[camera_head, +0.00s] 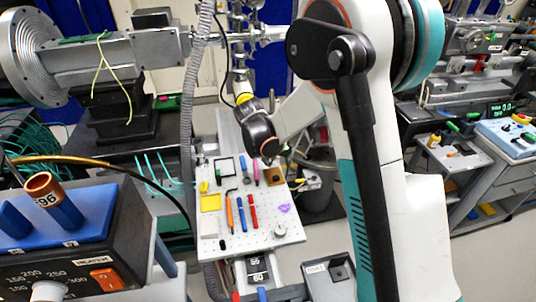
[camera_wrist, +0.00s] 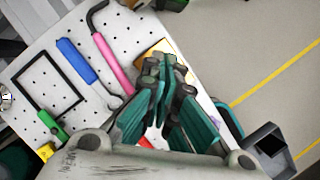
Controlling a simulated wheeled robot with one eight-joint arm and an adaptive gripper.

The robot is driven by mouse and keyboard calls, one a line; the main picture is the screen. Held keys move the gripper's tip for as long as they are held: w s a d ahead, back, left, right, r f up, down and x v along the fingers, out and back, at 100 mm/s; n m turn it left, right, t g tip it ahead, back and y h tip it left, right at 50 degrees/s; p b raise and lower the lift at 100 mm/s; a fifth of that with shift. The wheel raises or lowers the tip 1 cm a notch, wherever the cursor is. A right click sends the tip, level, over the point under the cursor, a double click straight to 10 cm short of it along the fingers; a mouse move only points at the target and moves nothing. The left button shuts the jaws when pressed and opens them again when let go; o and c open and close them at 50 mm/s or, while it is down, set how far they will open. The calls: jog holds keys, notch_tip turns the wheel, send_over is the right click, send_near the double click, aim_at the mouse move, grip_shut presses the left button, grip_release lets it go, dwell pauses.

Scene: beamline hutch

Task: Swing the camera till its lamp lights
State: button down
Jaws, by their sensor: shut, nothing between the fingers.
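My gripper (camera_wrist: 165,85) shows in the wrist view with its teal and dark fingers together and nothing visible between them. It is over the right edge of a white perforated board (camera_wrist: 40,62), beside an orange-brown block (camera_wrist: 158,50) that it partly covers. In the head view my white and teal arm fills the middle right, and I cannot make out the fingertips. I cannot pick out the camera or a lit lamp on it with certainty in either view.
A heater box (camera_head: 60,270) with an orange switch stands at lower left. A flanged metal instrument (camera_head: 120,55) is at upper left. Benches with equipment (camera_head: 490,180) stand at right. Floor shows beside the board (camera_wrist: 235,45).

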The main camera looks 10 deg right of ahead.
aim_at(279, 154)
jog(key=b+x, duration=0.1)
jog(key=x, duration=0.2)
jog(key=shift+f, duration=0.35)
jog(key=shift+w+d+r, duration=0.25)
jog(key=shift+w+d, duration=0.65)
jog(key=shift+d, duration=0.1)
jog(key=shift+w+d+r+b, duration=0.1)
jog(key=shift+w+d+b, duration=0.2)
jog(key=shift+w+d, duration=0.15)
jog(key=shift+d, duration=0.1)
jog(key=shift+w+d, duration=0.35)
jog(key=shift+d, duration=0.1)
jog(key=shift+a, duration=0.1)
